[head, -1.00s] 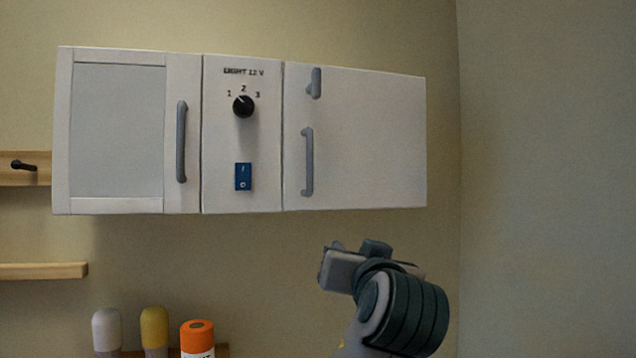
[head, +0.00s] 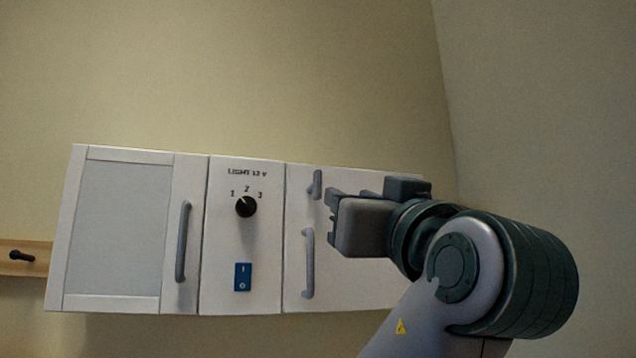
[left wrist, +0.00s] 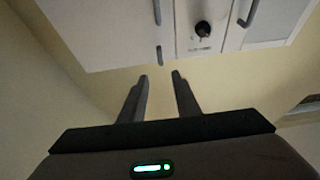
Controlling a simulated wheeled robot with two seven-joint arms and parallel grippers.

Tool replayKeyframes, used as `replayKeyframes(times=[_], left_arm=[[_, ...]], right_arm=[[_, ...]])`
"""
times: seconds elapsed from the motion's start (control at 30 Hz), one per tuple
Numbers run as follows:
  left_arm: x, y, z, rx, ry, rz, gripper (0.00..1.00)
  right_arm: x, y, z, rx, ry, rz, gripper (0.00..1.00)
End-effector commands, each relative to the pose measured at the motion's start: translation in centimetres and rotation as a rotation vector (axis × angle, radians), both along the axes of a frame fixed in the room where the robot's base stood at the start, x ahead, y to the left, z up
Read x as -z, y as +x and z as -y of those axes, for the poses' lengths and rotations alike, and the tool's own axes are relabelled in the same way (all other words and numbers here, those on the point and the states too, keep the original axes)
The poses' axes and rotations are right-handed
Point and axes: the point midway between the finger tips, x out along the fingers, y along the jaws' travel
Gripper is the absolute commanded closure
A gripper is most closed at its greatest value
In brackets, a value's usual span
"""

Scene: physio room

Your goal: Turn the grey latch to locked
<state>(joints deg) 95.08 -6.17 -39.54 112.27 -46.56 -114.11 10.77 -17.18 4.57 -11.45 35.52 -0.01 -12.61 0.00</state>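The grey latch (head: 315,184) stands roughly upright at the top left of the cabinet's right door (head: 375,284). The latch also shows upside down in the left wrist view (left wrist: 159,55), at the door's edge.
The white cabinet has a grey handle (head: 308,263) below the latch, a black knob (head: 245,207), a blue switch (head: 243,277) and a left door handle (head: 183,241). A black peg (head: 22,256) is at far left. The wall above is clear.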

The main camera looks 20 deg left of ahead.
Motion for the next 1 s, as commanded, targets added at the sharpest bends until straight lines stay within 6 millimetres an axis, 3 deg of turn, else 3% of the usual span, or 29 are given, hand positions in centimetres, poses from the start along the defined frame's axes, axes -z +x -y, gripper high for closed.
replayKeyframes(times=[0.47, 1.0], left_arm=[[-1.5, 2.2, -1.6, -0.004, 0.001, -0.001, 0.71], [-5.0, 9.0, -6.2, -0.003, 0.001, -0.003, 0.71]], right_arm=[[-2.2, 0.0, 0.0, 0.0, 0.0, 0.0, 1.0], [-7.8, 0.0, 0.0, 0.0, 0.0, 0.0, 1.0]])
